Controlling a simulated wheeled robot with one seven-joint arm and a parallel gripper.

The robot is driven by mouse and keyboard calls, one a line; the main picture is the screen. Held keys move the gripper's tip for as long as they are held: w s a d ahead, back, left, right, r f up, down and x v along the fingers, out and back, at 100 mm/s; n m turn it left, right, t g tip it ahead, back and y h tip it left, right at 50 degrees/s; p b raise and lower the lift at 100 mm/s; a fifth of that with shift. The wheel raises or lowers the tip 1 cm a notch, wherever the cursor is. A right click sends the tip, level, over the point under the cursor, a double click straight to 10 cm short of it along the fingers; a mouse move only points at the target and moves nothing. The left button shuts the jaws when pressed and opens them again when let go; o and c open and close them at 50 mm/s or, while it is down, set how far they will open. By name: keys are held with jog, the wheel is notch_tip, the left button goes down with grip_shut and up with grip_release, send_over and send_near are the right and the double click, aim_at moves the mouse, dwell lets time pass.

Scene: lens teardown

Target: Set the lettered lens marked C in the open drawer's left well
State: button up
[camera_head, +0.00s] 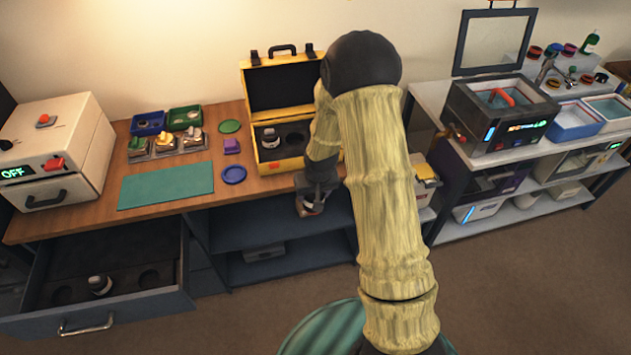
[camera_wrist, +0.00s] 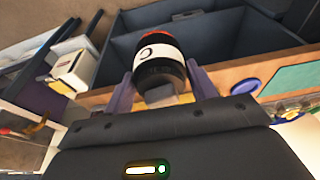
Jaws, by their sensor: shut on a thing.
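My gripper (camera_head: 312,203) is shut on a lens, in front of the workbench edge and well to the right of the open drawer (camera_head: 100,321). In the wrist view the lens (camera_wrist: 160,62) sits between the fingers; it is black with a white band and a red ring. The band bears a rounded mark like a C, though I cannot read it surely. The drawer has a dark insert with round wells. The left well (camera_head: 62,295) looks empty, another lens (camera_head: 101,285) stands in the middle, and the right well (camera_head: 148,279) looks empty.
A yellow case (camera_head: 262,168) stands open on the workbench (camera_head: 60,222) with a lens (camera_head: 270,138) in it. A teal mat (camera_head: 166,186), small trays and a white OFF machine (camera_head: 60,150) are also there. Open shelves (camera_head: 280,265) lie between my gripper and the drawer.

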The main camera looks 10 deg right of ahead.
jog(key=s+f, duration=0.5)
jog(key=f, duration=0.4)
jog(key=shift+d+f, duration=0.15)
jog(key=shift+d, duration=0.15)
jog(key=shift+s, duration=0.1)
